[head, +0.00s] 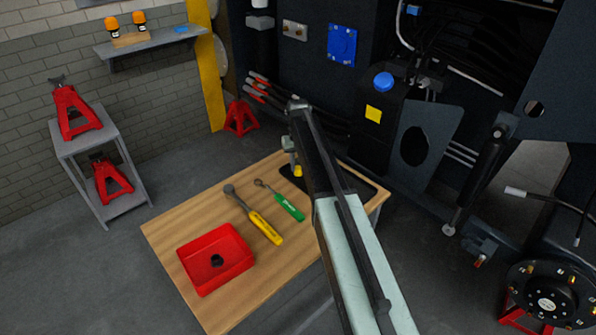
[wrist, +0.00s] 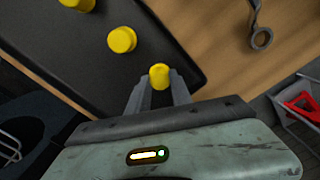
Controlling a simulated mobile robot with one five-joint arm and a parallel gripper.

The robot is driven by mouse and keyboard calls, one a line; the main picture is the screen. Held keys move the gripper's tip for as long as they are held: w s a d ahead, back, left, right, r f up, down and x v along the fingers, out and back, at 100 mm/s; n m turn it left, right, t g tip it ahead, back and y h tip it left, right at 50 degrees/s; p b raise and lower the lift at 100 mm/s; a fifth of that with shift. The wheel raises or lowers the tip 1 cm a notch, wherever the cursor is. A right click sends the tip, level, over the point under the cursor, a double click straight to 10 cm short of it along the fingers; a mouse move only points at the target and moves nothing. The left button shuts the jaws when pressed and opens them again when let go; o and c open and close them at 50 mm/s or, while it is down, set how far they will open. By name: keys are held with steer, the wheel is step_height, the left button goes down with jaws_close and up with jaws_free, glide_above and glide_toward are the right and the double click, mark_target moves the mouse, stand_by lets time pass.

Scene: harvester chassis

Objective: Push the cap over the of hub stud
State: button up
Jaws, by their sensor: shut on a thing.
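A yellow cap (wrist: 159,76) sits between the two fingertips of my gripper (wrist: 158,90), which is shut on it, in the wrist view. Two more yellow caps (wrist: 122,39) are on the black tray (wrist: 175,45); one is cut by the top edge. In the head view my arm hides much of the tray (head: 358,184) and most of my gripper (head: 290,152). A yellow spot shows beside it; I cannot tell which cap it is. The hub (head: 547,303), a dark round disc with studs around its rim, is at the lower right, far from my gripper.
The wooden bench (head: 170,238) holds a red bin (head: 240,248), a yellow-handled tool (head: 265,228) and a green-handled wrench (head: 289,207). The dark chassis (head: 290,70) rises behind. A strut (head: 485,170) and a loose hose (head: 555,202) are between bench and hub. Open floor (head: 450,285) lies there.

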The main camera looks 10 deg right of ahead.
mark_target(298, 167)
step_height(298, 167, up, 6)
steer(key=p, duration=0.6)
steer(key=shift+r, duration=0.15)
